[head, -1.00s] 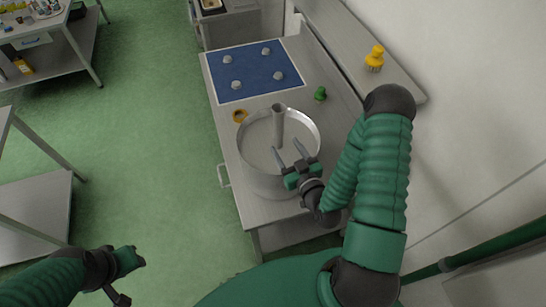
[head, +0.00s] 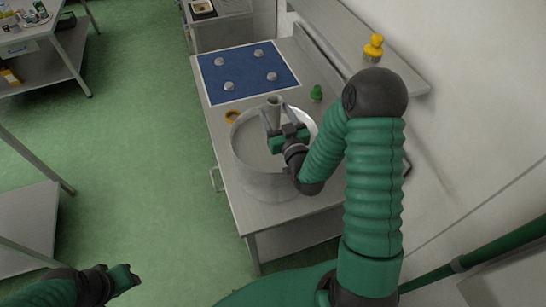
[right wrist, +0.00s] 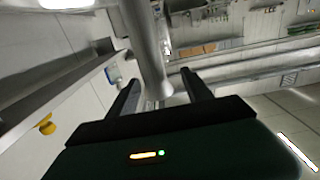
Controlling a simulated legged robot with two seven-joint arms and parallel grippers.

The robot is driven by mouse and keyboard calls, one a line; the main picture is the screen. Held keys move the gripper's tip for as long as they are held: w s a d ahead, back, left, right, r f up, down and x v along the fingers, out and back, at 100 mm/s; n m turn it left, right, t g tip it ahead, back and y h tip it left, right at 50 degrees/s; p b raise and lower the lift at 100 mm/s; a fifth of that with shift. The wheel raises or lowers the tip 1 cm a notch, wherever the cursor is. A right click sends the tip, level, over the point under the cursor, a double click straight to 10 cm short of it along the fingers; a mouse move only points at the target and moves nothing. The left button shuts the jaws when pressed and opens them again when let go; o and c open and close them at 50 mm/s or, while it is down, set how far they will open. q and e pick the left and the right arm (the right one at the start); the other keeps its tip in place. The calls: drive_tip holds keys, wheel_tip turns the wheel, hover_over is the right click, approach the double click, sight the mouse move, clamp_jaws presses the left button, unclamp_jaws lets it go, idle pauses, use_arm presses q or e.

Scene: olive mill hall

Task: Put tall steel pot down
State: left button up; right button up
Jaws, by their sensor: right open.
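A wide round steel pot (head: 262,186) stands upright on the steel bench in the head view. A grey steel tube (head: 273,102) rises from its middle; it also shows in the right wrist view (right wrist: 148,45). I cannot tell whether the tube is part of the pot. My right gripper (head: 277,112) is open over the pot, its fingers on either side of the tube. The right wrist view shows the tube between the open fingers (right wrist: 160,92), with nothing clamped. My left gripper (head: 128,279) is low at the left, away from the bench; its jaws are unclear.
A yellow object (head: 374,48) stands on the wall ledge at right. Green floor is clear left of the bench.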

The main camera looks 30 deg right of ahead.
sight(272, 99)
drive_tip(key=w+p, duration=0.1)
drive_tip(key=w+d+r+p, duration=0.1)
drive_tip(key=shift+w, duration=0.3)
drive_tip(key=w, duration=0.1)
drive_tip(key=d+p, duration=0.1)
drive_tip(key=w, duration=0.1)
drive_tip(key=shift+w+d+f, duration=0.25)
drive_tip(key=shift+w+f, duration=0.05)
drive_tip(key=shift+f, duration=0.05)
drive_tip(key=shift+w+d+f, duration=0.15)
drive_tip(key=shift+d+f, duration=0.1)
drive_tip(key=shift+d, duration=0.05)
drive_tip(key=shift+a+r, duration=0.2)
drive_tip(key=shift+a, duration=0.4)
drive_tip(key=c, duration=1.2)
use_arm(q)
drive_tip(key=r, duration=0.3)
drive_tip(key=shift+d+r, duration=0.2)
drive_tip(key=shift+d, duration=0.2)
use_arm(e)
drive_tip(key=shift+d, duration=0.2)
clamp_jaws()
use_arm(q)
drive_tip(key=shift+d, duration=0.1)
use_arm(e)
drive_tip(key=shift+d, duration=0.1)
use_arm(q)
drive_tip(key=shift+w, duration=0.1)
use_arm(e)
drive_tip(key=shift+f, duration=0.1)
